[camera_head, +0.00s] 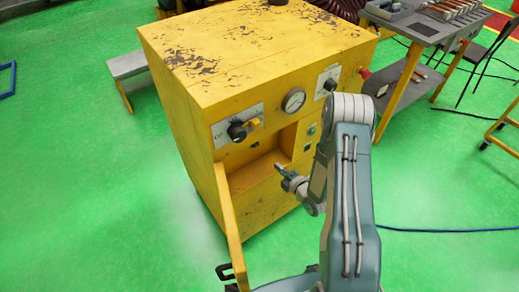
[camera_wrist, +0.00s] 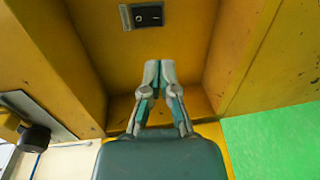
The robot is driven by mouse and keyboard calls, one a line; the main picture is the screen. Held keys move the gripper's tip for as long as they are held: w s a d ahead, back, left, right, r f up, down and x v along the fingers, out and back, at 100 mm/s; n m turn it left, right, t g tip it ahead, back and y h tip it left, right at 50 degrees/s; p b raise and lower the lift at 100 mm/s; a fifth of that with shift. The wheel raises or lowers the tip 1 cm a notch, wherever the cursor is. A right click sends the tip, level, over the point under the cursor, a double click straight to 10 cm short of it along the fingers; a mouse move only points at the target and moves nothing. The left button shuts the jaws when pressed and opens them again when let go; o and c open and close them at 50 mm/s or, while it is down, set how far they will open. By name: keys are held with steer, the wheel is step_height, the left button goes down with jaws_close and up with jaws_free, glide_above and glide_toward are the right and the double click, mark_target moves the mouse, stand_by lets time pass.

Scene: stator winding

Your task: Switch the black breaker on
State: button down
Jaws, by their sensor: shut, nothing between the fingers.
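The black breaker (camera_wrist: 148,15) is a small black rocker switch with white marks in a grey plate. It sits on the yellow wall inside the cabinet's recess, at the top of the wrist view. Its on or off position is too small to read. My gripper (camera_wrist: 158,70) is shut and empty, its fingertips below the breaker in the wrist view and apart from it. In the head view my gripper (camera_head: 280,169) is in front of the recess of the yellow cabinet (camera_head: 245,55).
A yellow door panel (camera_head: 229,225) stands open at the recess's left. A gauge (camera_head: 293,100) and red button (camera_head: 364,73) are on the front.

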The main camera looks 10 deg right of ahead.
mark_target(256, 146)
steer(key=x, duration=1.1)
steer(key=shift+w+a, duration=0.2)
steer(key=shift+w+f, duration=0.1)
steer(key=shift+w, duration=0.2)
steer(key=shift+w+a, duration=0.1)
steer(key=shift+w, duration=0.1)
steer(key=shift+t, duration=0.3)
